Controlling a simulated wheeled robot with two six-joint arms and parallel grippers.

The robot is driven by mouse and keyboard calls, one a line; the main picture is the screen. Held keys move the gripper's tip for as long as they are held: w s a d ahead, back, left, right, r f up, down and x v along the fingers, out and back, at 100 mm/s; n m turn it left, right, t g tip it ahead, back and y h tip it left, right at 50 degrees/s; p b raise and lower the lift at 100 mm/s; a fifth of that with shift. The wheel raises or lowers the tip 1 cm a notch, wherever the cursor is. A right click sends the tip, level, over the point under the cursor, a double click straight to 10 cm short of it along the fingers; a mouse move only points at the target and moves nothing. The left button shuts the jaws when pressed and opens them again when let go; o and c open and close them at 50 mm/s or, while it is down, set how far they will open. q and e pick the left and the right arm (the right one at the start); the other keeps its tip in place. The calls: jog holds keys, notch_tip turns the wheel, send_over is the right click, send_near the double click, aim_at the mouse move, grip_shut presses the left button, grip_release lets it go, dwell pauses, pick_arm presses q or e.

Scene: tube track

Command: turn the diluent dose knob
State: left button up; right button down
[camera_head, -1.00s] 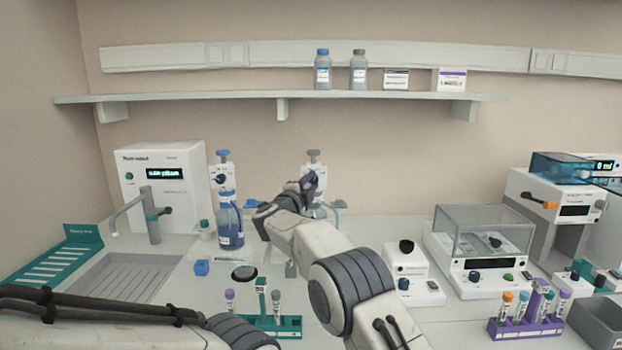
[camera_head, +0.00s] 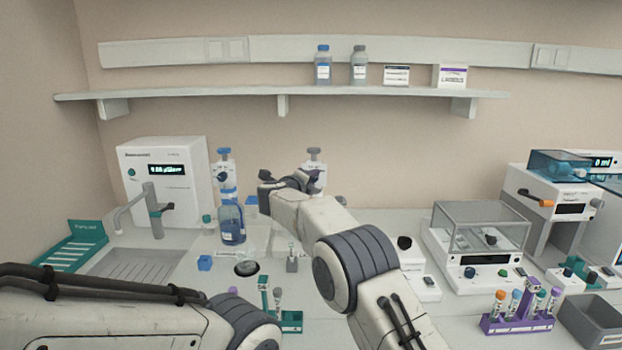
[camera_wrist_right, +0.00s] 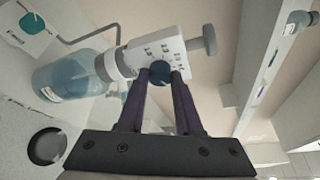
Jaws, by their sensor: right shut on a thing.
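Two bottle-top dispensers stand at the back of the bench. One has a blue plunger (camera_head: 224,152) and a blue bottle (camera_head: 231,222). The other has a grey plunger (camera_head: 314,152), and its lower part is hidden behind my right arm. In the right wrist view, my right gripper (camera_wrist_right: 161,82) is shut on a small dark blue dose knob (camera_wrist_right: 160,70) on a white dispenser head (camera_wrist_right: 172,50) with a grey plunger (camera_wrist_right: 209,40). Its clear bottle (camera_wrist_right: 75,78) holds pale bluish liquid. My left forearm shows at the lower left, but its gripper is out of view.
A white instrument with a display (camera_head: 166,180) and a sink (camera_head: 140,262) are at the left. A teal tube rack (camera_head: 291,322) sits in front, close to my arms. A glass-sided balance (camera_head: 478,245) and a purple rack (camera_head: 517,325) are at the right. A shelf (camera_head: 200,94) runs above.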

dwell(0.4)
jog(key=c, duration=0.6)
grip_release()
jog(key=b+v, duration=0.4)
jog(key=v, duration=0.6)
jog(key=shift+s+r, duration=0.1)
jog(key=shift+s, duration=0.15)
